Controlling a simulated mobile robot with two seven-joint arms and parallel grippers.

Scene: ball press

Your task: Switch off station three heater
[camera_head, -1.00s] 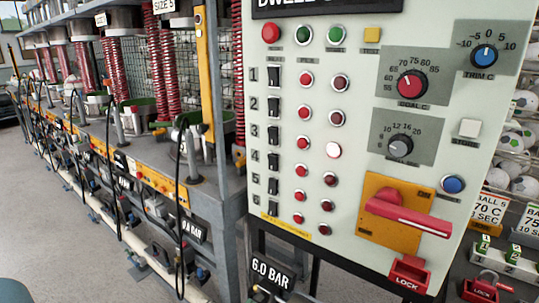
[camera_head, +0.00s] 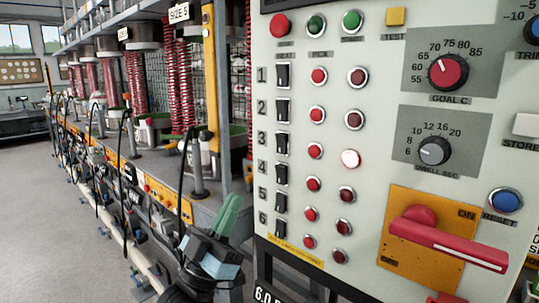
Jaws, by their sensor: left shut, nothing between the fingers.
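The control panel (camera_head: 375,105) has a column of black rocker switches under a HEAT label, numbered down its left side. The station three switch (camera_head: 281,142) sits beside the number 3; which way it is tipped is too small to tell. In its row are a red button (camera_head: 316,151) and a lamp (camera_head: 351,159) that glows bright white-pink, while the other lamps look dark red. My left gripper (camera_head: 234,203), with green fingers, is shut and empty. It shows left of the panel's lower left edge, below switch three and apart from the switches. My right gripper is out of view.
A large red handle (camera_head: 447,246) on an orange plate (camera_head: 388,255) juts out at the panel's lower right. The press bench with red springs (camera_head: 178,80) and black hoses stretches away on the left. Grey floor (camera_head: 35,200) is free at far left.

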